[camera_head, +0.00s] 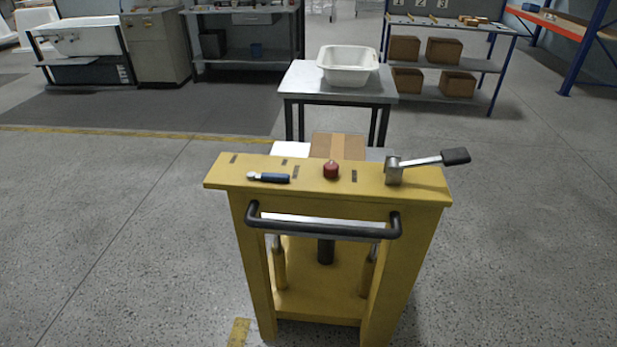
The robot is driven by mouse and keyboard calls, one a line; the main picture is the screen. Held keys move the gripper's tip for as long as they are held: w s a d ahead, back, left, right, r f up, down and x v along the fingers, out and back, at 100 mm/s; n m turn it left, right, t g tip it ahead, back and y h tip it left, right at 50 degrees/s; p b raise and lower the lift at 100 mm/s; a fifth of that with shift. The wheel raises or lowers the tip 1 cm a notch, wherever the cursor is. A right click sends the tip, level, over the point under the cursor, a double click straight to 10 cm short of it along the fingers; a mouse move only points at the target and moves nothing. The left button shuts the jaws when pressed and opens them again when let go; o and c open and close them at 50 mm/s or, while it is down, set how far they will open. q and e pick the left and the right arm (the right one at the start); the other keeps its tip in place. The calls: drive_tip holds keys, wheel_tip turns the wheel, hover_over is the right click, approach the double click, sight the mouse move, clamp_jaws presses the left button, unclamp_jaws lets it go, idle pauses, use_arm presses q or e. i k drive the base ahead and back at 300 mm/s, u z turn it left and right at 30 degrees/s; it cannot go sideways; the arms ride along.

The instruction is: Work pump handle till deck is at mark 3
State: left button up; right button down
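A yellow lift frame (310,225) stands upright in front of me, with a black push bar (322,229) on its near side. The pump handle (430,161) is a metal lever with a black grip. It rises from a grey pivot on the right of the frame's top and points right, slightly upward. A grey deck (378,154) shows partly behind the frame top, with a cardboard box and a white item on it. Small dark marks lie on the frame top; I cannot read them or tell the deck's level. Neither of my grippers is in view.
Behind stands a grey table (300,84) with a white tub (347,65). A shelf (470,63) at back right holds brown boxes. The floor is open on both sides.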

sight(460, 156)
drive_tip(key=i, duration=0.95)
drive_tip(key=z, duration=1.8)
drive_tip(key=k, duration=0.45)
drive_tip(key=u, duration=0.65)
